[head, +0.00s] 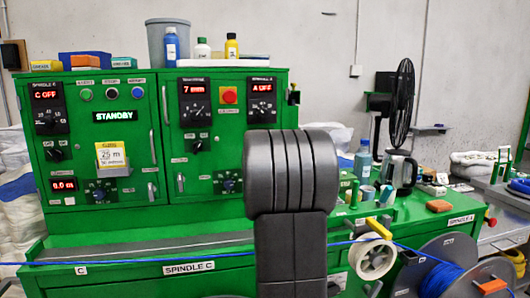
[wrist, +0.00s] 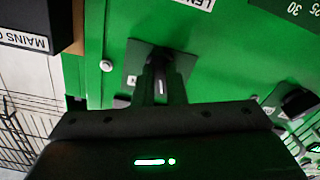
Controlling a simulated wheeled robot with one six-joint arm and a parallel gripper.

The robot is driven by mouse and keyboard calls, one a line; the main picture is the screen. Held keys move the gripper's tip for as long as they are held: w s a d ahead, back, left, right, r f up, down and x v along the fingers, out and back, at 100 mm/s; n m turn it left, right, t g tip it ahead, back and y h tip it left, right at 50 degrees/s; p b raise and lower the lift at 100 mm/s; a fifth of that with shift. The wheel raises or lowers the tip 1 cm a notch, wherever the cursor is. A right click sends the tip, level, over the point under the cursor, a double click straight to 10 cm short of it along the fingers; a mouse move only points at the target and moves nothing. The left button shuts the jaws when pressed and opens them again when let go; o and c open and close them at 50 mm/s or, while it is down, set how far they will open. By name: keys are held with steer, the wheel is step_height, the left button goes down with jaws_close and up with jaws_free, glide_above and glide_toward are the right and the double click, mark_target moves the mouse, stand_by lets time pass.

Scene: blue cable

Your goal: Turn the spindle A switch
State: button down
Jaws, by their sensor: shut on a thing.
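The green control panel (head: 218,150) fills the left half of the head view. The spindle A display (head: 263,87) reads "A OFF" above its black dial (head: 262,107). My arm blocks the panel below it, so my gripper and the switch there are hidden in the head view. In the wrist view, my gripper (wrist: 160,88) is shut on a black switch handle (wrist: 160,62) on a square dark plate (wrist: 134,66). The handle lies between the fingers, roughly in line with them. The switch's own label is not visible.
A black box marked "MAINS" (wrist: 30,25) stands beside the gripper in the wrist view. Another black knob (wrist: 298,102) is on the other side. In the head view, a blue cable (head: 150,258) runs across the front, and a white spool (head: 372,258) hangs right of my arm.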

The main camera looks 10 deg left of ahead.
steer(key=shift+n+b, duration=0.45)
steer(key=shift+n, duration=0.55)
steer(key=c, duration=1.5)
jaws_free()
steer(key=v, duration=1.4)
steer(key=shift+b, duration=0.3)
steer(key=shift+w+a, duration=0.1)
steer(key=shift+w, duration=0.05)
